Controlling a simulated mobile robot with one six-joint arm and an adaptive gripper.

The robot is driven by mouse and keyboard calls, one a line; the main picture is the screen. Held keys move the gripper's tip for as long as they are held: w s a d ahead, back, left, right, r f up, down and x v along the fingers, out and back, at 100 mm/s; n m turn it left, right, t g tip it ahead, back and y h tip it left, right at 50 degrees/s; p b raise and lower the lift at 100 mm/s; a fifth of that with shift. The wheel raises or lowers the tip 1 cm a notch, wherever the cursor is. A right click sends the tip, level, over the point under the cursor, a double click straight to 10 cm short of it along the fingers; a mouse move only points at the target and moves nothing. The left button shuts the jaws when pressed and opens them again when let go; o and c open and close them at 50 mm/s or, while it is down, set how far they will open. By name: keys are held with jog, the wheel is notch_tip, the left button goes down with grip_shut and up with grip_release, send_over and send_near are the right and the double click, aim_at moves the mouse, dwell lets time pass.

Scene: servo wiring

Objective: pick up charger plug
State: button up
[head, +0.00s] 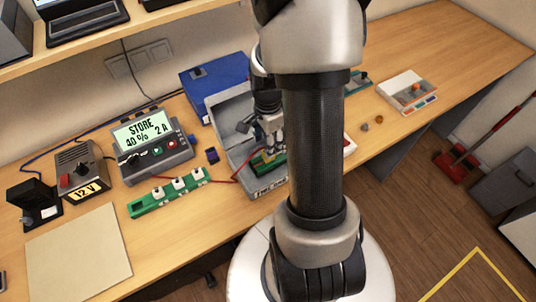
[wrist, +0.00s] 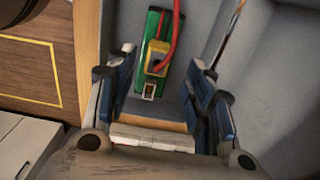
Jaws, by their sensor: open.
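A yellow plug with a red cable, which looks like the charger plug (wrist: 157,62), sits on or over a green pack (wrist: 153,24) inside a grey open box. A small white connector (wrist: 149,90) shows just below the plug. My gripper (wrist: 161,68) is open, with its blue-and-grey fingers to the left and right of the plug, apart from it. In the head view my gripper (head: 270,140) reaches down into the grey box (head: 234,112), over green parts (head: 267,162). My arm hides the right side of the box, and the plug is not clear there.
The box walls stand close around my gripper. A charger with a lit display (head: 150,148), a 12 V supply (head: 82,170) and a blue case (head: 212,85) stand nearby.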

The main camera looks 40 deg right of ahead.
notch_tip(320, 180, down, 6)
jog(key=shift+s+a+r+b, duration=0.1)
jog(key=shift+b, duration=0.8)
jog(key=shift+c, duration=0.3)
jog(key=c, duration=1.1)
